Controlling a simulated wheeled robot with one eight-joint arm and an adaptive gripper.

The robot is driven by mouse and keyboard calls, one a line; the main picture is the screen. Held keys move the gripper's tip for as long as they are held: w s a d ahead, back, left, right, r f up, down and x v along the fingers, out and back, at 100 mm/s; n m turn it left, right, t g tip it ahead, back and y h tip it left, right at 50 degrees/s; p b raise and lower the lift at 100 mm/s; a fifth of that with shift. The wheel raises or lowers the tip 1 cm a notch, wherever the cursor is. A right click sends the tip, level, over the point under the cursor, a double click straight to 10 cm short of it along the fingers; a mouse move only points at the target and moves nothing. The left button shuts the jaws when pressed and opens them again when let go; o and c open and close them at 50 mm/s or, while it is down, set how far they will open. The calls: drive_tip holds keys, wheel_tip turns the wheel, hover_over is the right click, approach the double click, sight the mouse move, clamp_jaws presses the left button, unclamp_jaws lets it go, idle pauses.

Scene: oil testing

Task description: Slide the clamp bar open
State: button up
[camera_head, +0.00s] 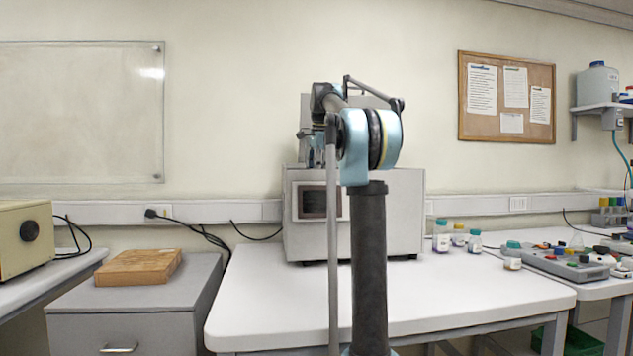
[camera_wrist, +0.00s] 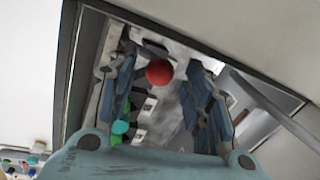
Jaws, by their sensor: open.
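In the wrist view my gripper (camera_wrist: 160,80) is open, with one blue-grey finger on each side. A red ball-shaped knob (camera_wrist: 159,72) shows between the fingers near their tips, with a visible gap on the right. I cannot tell whether either finger touches it. Behind it is the inside of the grey testing machine (camera_wrist: 255,35), with metal parts and green and teal pieces. A clamp bar cannot be clearly made out; the knob may belong to it.
The white table (camera_head: 480,290) is clear in front. Small bottles (camera_head: 441,236) stand right of the machine. A grey device with coloured parts (camera_head: 562,262) lies farther right. The machine's frame edges surround my gripper closely.

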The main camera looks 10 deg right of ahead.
drive_tip(key=shift+w+f, duration=0.25)
drive_tip(key=shift+f, duration=0.9)
drive_tip(key=shift+c, duration=0.3)
clamp_jaws()
drive_tip(key=shift+s, duration=0.1)
drive_tip(key=shift+s, duration=1.2)
drive_tip(key=shift+o, duration=0.3)
unclamp_jaws()
drive_tip(key=shift+s, duration=0.1)
